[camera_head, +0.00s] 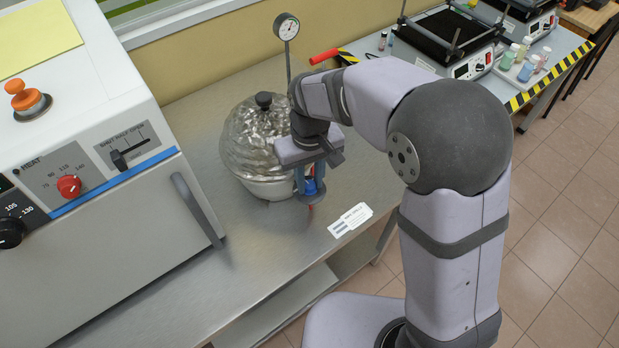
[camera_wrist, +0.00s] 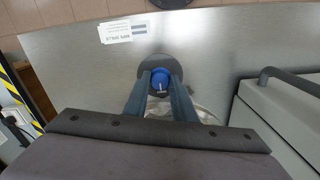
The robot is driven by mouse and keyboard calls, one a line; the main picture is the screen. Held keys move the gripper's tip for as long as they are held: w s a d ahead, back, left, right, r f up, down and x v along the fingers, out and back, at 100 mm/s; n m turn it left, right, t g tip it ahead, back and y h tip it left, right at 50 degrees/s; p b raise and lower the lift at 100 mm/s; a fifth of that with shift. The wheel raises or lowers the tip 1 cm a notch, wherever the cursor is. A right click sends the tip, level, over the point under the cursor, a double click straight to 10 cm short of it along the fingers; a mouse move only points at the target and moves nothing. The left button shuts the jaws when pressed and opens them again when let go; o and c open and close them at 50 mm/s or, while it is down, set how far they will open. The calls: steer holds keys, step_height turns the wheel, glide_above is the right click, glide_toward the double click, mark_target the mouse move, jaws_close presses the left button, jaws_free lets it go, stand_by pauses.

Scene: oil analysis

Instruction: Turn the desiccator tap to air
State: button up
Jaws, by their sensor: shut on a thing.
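The glass desiccator (camera_head: 253,140) with a black lid knob stands on the steel bench, beside my arm's end. Its blue tap (camera_head: 311,187) shows just below my gripper (camera_head: 309,182). In the wrist view the tap (camera_wrist: 160,78) is a round blue knob with a pale mark on its top, over a dark round base. My gripper (camera_wrist: 161,84) points down with its two fingers shut on the tap, one at each side. Part of the desiccator's glass shows behind the fingers in the wrist view. The label of the tap's positions is too small to read.
A dial gauge (camera_head: 286,28) on a thin post stands behind the desiccator. A large oven (camera_head: 90,130) with a handle (camera_head: 197,210) stands at left. A white printed label (camera_head: 349,219) lies on the bench near its front edge. Bare steel lies in front of the oven.

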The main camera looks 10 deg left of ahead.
mark_target(309, 184)
steer(key=shift+n, duration=0.3)
steer(key=n+p, duration=0.1)
steer(key=n, duration=0.4)
steer(key=shift+r+p, duration=0.15)
steer(key=shift+p, duration=0.15)
steer(key=n+p, duration=0.1)
steer(key=n, duration=0.5)
steer(key=shift+w+a, duration=0.1)
steer(key=o, duration=1.1)
steer(key=shift+r+b, duration=0.95)
steer(key=shift+r, duration=2.65)
